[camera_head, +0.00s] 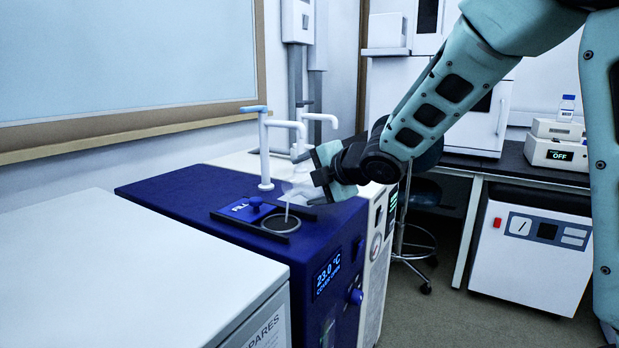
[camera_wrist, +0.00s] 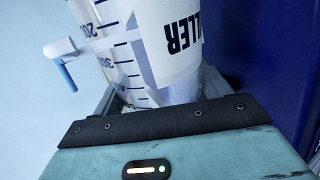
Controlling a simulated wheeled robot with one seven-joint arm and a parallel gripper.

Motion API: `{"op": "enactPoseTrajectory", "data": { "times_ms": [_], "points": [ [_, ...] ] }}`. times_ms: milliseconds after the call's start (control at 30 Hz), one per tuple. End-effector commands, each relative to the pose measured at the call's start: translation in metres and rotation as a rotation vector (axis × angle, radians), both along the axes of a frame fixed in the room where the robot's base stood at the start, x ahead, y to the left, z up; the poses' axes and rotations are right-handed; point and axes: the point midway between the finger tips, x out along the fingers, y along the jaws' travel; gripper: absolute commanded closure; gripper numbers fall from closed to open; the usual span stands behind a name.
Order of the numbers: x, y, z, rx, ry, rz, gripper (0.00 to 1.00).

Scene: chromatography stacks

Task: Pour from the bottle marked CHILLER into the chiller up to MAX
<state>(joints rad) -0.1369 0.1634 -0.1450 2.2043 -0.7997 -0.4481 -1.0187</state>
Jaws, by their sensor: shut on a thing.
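My gripper (camera_head: 322,172) is shut on a translucent bottle (camera_head: 299,188), tilted with its mouth low over the chiller's fill opening (camera_head: 281,223). A thin pale stream (camera_head: 287,208) seems to run from the bottle into the opening. In the wrist view the bottle (camera_wrist: 125,55) shows graduations and a white label (camera_wrist: 172,40) reading "LLER", upside down.
White pipes (camera_head: 264,150) with bent tops rise behind the fill opening, close to the bottle. A white cabinet (camera_head: 120,270) stands in front left. Another white unit (camera_head: 378,245) stands just beyond the chiller. A bench with instruments (camera_head: 555,152) is at the back right.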

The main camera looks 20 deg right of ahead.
Motion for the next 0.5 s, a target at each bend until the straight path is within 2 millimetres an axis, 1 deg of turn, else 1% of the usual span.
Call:
{"op": "enactPoseTrajectory", "data": {
  "times_ms": [33,300,500],
  "points": [
    [0.0006,-0.0013,0.0076,0.016,0.006,-0.001,0.73],
    [0.0015,-0.0042,0.0101,0.123,0.046,-0.001,0.73],
    [0.0017,-0.005,0.0081,0.174,0.065,-0.001,0.73]
  ]
}}
